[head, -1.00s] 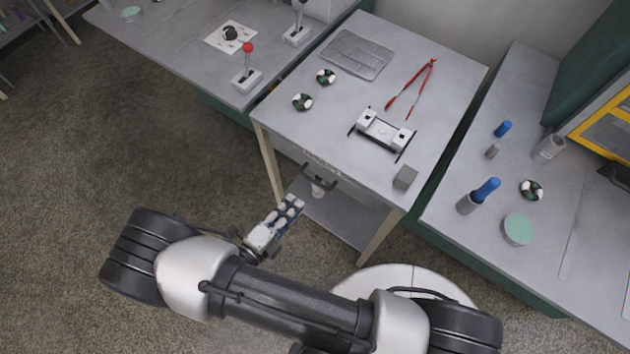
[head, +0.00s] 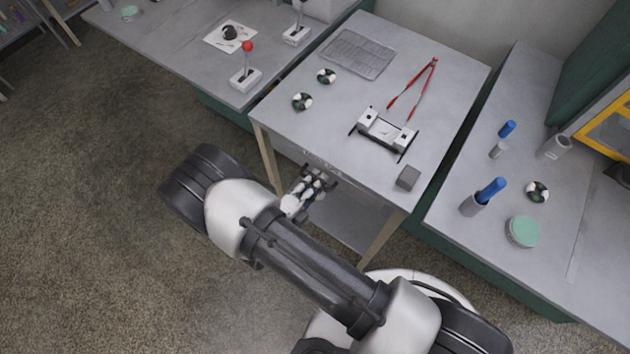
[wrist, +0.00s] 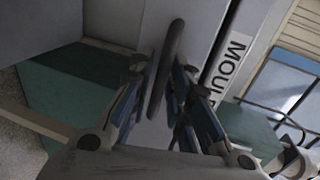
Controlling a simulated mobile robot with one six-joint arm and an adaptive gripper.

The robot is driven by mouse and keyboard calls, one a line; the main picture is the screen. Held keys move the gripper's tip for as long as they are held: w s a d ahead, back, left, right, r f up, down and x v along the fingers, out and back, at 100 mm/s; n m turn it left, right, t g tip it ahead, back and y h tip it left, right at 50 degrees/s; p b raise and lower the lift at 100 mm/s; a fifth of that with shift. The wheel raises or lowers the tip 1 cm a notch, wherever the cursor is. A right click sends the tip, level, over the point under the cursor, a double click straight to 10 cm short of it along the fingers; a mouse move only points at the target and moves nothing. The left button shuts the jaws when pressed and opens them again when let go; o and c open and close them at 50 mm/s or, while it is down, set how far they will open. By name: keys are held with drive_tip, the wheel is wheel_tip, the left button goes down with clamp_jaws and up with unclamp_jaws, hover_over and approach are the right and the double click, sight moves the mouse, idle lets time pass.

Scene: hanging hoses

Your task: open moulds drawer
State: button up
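The moulds drawer (wrist: 196,30) has a pale grey front with a white label (wrist: 233,60) reading "MOUL…" in the wrist view; the rest of the label is cut off. Its dark bar handle (wrist: 170,52) runs between my two gripper fingers. My gripper (wrist: 163,72) is open, with one finger on each side of the handle and small gaps visible. In the head view my gripper (head: 318,176) is at the handle, below the front edge of the middle table (head: 283,118), and partly hides it. The drawer looks closed.
On the middle table are a wire rack (head: 358,54), red tongs (head: 414,88), a white-and-black fixture (head: 385,132), and a grey block (head: 408,178) near the front edge. Table legs (head: 380,243) stand beside my arm. Open floor (head: 90,200) lies to the left.

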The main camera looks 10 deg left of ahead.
clamp_jaws()
idle(0.4)
